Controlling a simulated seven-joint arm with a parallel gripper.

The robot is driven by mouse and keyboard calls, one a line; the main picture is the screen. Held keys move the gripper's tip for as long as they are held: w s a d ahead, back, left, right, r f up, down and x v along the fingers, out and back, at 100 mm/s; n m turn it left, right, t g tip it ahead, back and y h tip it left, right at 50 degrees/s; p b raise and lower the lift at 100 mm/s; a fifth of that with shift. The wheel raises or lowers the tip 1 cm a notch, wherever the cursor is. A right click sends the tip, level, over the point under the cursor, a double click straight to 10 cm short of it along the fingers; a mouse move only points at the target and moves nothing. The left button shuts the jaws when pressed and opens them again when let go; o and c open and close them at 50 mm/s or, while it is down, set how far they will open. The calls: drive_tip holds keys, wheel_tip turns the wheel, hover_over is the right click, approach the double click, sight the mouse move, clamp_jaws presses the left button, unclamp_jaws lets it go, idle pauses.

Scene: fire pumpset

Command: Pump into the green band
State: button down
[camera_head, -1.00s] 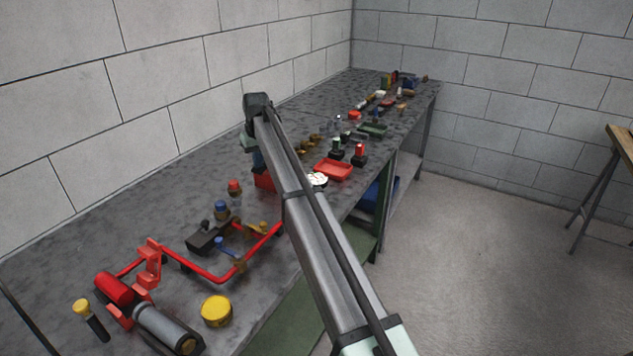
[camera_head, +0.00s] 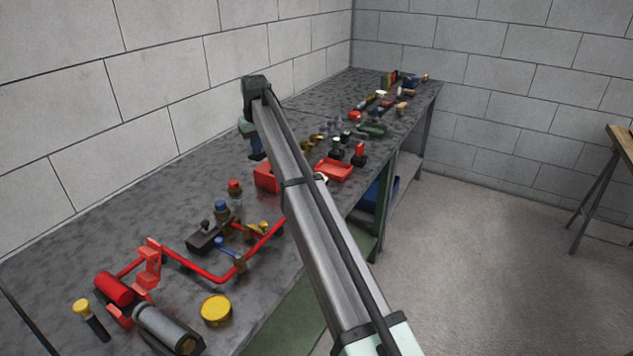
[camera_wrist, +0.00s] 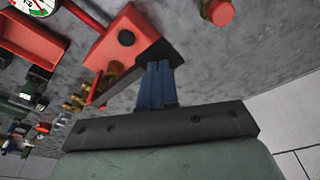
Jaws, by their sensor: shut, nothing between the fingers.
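A red box-shaped unit (camera_head: 265,177) stands on the bench beside my arm, partly hidden by it. In the wrist view it is large (camera_wrist: 118,38), with a dark round spot on its face and a dark bar (camera_wrist: 150,58) running along its edge. My gripper (camera_head: 257,155) is above and behind the unit. Its blue fingers (camera_wrist: 157,66) are shut, with their tips close to the dark bar; I cannot tell whether they touch it. A white dial gauge (camera_wrist: 36,4) with red and green marks is cut off at the top left of the wrist view; its reading cannot be made out.
A red pipe loop (camera_head: 208,274) with valves lies at the near left. A red-capped fitting (camera_head: 235,189) stands left of the unit. A red tray (camera_head: 334,169) and several small parts lie to the right. A yellow round cap (camera_head: 216,310) is near the front edge.

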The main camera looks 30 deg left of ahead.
drive_tip(key=shift+r, duration=0.1)
drive_tip(key=shift+w+a+v, duration=0.1)
drive_tip(key=shift+a+v, duration=0.05)
drive_tip(key=shift+v, duration=0.8)
drive_tip(key=shift+w+a+v, duration=0.1)
drive_tip(key=shift+a+v, duration=0.1)
drive_tip(key=shift+v, duration=0.75)
drive_tip(key=shift+w+a+v, duration=0.1)
drive_tip(key=shift+a+v, duration=0.05)
drive_tip(key=shift+v, duration=0.8)
